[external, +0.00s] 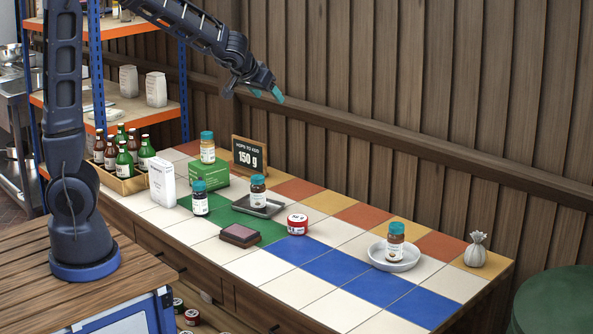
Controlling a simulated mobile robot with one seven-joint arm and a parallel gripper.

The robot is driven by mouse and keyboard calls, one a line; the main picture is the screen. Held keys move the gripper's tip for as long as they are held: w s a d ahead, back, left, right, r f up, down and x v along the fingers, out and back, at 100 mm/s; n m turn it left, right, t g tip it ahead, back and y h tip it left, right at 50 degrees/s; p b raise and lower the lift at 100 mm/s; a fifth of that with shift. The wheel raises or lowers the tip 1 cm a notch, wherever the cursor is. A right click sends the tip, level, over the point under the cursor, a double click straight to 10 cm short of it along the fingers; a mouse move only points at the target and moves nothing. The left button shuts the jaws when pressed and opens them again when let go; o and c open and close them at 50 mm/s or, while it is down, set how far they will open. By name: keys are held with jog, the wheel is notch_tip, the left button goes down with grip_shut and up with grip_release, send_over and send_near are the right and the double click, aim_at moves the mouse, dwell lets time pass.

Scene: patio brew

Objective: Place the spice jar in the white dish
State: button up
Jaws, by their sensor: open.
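A small jar with a brown body, pale label and teal lid (395,242) stands upright in the round white dish (392,266) at the right of the tiled counter. Three similar jars stand further left: one with an orange-brown body (207,148) on a green box, a darker one (258,190) in a grey tray, and a dark one (200,200) on the tiles. My gripper (267,95), with teal fingertips, is open and empty, high above the back of the counter, apart from all the jars.
A green box (208,180), grey tray (271,212), red-and-white tin (297,224), brown block (239,236), white carton (161,184) and bottle crate (118,182) crowd the left. A sign (249,155) stands behind; a garlic-like bulb (476,250) sits right. The tiles around the blue row are clear.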

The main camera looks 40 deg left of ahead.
jog(key=s+a+r+g, duration=0.1)
jog(key=s+a+r, duration=0.1)
jog(key=s+a, duration=0.5)
jog(key=s+a+r+g, duration=0.1)
jog(key=s+a+r, duration=0.1)
jog(key=s, duration=0.9)
jog(key=s+d+m+g+h, duration=0.1)
jog(key=s+g, duration=0.1)
jog(key=s, duration=1.5)
jog(key=shift+d+f, duration=0.2)
jog(key=shift+f, duration=0.05)
